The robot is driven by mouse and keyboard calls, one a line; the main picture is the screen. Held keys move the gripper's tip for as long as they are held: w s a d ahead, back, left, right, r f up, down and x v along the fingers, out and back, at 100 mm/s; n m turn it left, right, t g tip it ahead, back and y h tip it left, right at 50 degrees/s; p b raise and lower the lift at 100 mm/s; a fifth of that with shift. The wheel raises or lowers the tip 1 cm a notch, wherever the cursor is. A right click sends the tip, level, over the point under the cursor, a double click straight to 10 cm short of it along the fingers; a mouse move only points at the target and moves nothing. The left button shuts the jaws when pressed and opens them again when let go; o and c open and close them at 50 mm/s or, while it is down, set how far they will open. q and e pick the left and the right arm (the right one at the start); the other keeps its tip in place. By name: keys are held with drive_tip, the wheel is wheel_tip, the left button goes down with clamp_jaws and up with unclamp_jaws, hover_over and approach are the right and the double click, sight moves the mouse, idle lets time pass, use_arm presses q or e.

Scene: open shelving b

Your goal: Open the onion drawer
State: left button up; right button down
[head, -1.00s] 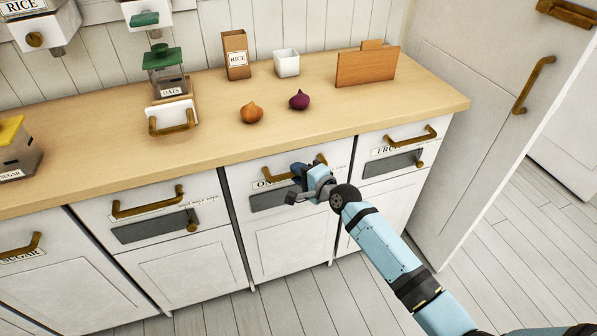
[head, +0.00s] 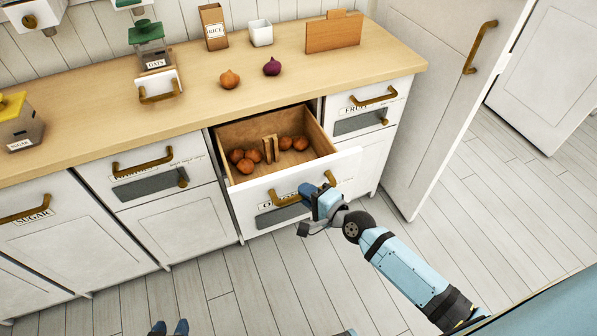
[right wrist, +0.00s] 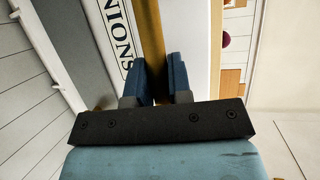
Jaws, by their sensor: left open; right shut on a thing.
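The onion drawer (head: 345,168) is pulled out from the cabinet below the counter, with several brown onions (head: 244,163) and a wooden divider inside. Its brass handle (head: 284,202) is on the white front; in the right wrist view the handle (right wrist: 152,35) runs between the blue fingers beside the "ONIONS" label (right wrist: 118,40). My right gripper (head: 308,190) is shut on this handle; it also shows in the right wrist view (right wrist: 160,82). My left gripper (head: 169,327) is open and empty above the floor, with only its fingertips in view at the bottom edge.
The wooden counter (head: 200,110) above holds a brown onion (head: 229,79), a red onion (head: 272,66) and a wooden board (head: 334,35). Closed drawers flank the open one, the fruit drawer (head: 395,104) on the right. The floor in front is clear.

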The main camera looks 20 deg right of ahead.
drive_tip(key=s, duration=0.2)
drive_tip(key=shift+s, duration=0.35)
drive_tip(key=c, duration=1.1)
unclamp_jaws()
drive_tip(key=shift+o, duration=0.2)
drive_tip(key=shift+s+d, duration=0.1)
drive_tip(key=shift+s, duration=0.05)
drive_tip(key=v, duration=1.3)
drive_tip(key=shift+s+r, duration=0.2)
drive_tip(key=shift+s, duration=0.05)
